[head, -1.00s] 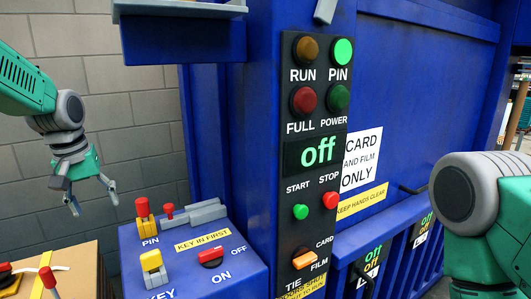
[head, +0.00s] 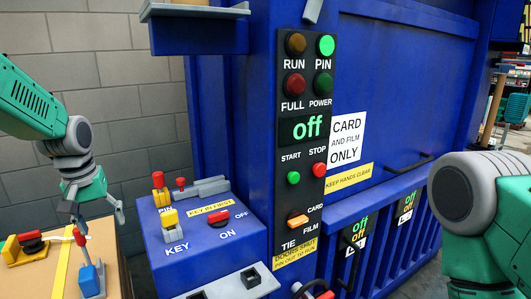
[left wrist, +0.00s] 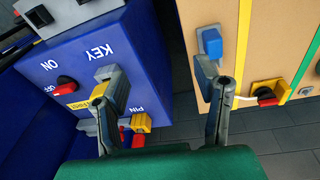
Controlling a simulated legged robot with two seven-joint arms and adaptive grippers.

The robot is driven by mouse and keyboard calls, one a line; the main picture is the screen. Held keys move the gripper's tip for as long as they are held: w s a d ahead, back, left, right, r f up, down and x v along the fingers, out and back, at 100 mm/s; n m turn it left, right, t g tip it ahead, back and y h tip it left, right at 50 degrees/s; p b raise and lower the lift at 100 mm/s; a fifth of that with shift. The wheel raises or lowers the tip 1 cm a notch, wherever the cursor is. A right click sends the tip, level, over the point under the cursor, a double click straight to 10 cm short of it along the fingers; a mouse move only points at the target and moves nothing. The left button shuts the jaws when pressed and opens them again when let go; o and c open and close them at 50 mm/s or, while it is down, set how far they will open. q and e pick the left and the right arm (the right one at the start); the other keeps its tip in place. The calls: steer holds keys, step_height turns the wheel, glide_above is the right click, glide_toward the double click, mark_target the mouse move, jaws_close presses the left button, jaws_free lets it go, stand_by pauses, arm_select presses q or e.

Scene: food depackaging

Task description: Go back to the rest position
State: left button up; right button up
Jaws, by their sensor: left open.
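My left gripper (head: 94,214) hangs at the left of the head view, above the wooden box top and left of the blue control box (head: 205,255). Its two fingers are spread with nothing between them. In the left wrist view the fingers (left wrist: 158,82) point toward the gap between the blue box and the wooden box; from this angle the left finger overlaps the yellow KEY piece (left wrist: 113,88). My right arm shows only as a grey and green link at the right of the head view; its gripper is out of sight.
The wooden box (head: 108,250) carries a blue lever piece with a red knob (head: 90,275) and a red switch on a yellow base (head: 30,243). The blue machine's panel (head: 305,190) reads "off", with the PIN lamp (head: 326,46) lit green. Grey wall stands behind.

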arm_select(q)
steer(key=s+d+f+m+b, duration=0.1)
steer(key=s+d+f+b, duration=0.3)
steer(key=f, duration=0.7)
steer(key=s+a+f+m+b, duration=0.1)
steer(key=s+f+b, duration=0.1)
steer(key=s+f, duration=0.65)
steer(key=s+d+f+m+b, duration=0.1)
steer(key=s+d+f+b, duration=0.15)
steer(key=f, duration=1.05)
steer(key=s+d+f+m+b, duration=0.1)
steer(key=s+f+b, duration=0.2)
steer(key=s+f, duration=0.4)
steer(key=s+d+f+m+g+b, duration=0.1)
steer(key=s+f+b, duration=0.3)
steer(key=s, duration=1)
step_height(320, 180, down, 4)
steer(key=shift+d+r+m, duration=0.25)
steer(key=shift+d+m, duration=0.15)
steer(key=shift+d, duration=0.05)
